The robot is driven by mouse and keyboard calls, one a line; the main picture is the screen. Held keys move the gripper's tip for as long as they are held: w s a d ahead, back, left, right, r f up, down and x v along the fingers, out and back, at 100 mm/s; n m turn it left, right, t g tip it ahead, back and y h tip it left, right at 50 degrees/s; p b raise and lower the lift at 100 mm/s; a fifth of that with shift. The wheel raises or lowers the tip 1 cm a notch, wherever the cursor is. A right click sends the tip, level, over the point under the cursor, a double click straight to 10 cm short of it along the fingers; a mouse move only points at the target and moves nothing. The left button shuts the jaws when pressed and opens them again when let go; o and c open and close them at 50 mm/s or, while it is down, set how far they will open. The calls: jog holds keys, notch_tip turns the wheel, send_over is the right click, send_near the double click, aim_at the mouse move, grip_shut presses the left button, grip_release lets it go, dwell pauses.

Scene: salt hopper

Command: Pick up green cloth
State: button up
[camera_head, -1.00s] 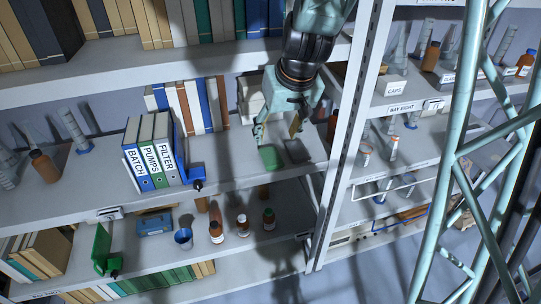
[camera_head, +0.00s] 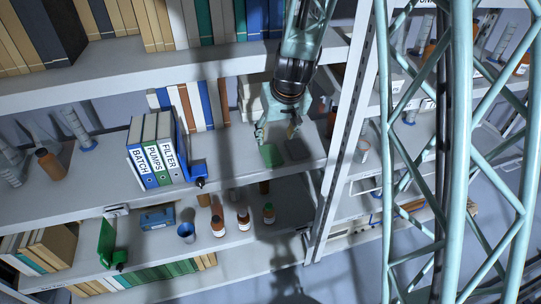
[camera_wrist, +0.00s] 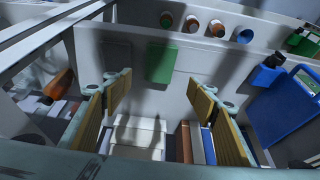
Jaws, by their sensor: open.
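The green cloth (camera_head: 271,155) lies flat and folded on the middle shelf, beside a dark grey cloth (camera_head: 297,149) to its right. In the wrist view the green cloth (camera_wrist: 161,63) lies near the shelf's front edge, beyond the fingertips and between them from side to side. My gripper (camera_head: 277,132) is open and empty, just behind the two cloths. In the wrist view its two yellow-padded fingers (camera_wrist: 160,88) stand wide apart. I cannot tell its exact height above the shelf.
Binders marked BATCH, PUMPS and FILTER (camera_head: 156,160) stand left on the same shelf, with a blue bookend (camera_head: 199,172) beside them. White boxes (camera_wrist: 138,135) and books stand behind my gripper. A rack upright (camera_head: 338,165) bounds the right. Bottles (camera_head: 243,218) stand on the shelf below.

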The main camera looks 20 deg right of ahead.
jog(key=shift+f, duration=0.15)
jog(key=b, duration=0.5)
send_over(270, 153)
jog(key=s, duration=0.3)
jog(key=shift+w+d+f, duration=0.1)
jog(key=shift+d+f, duration=0.05)
jog(key=shift+f, duration=3.65)
jog(key=shift+b+x, duration=1.55)
jog(key=shift+x, duration=1.05)
jog(key=c, duration=0.9)
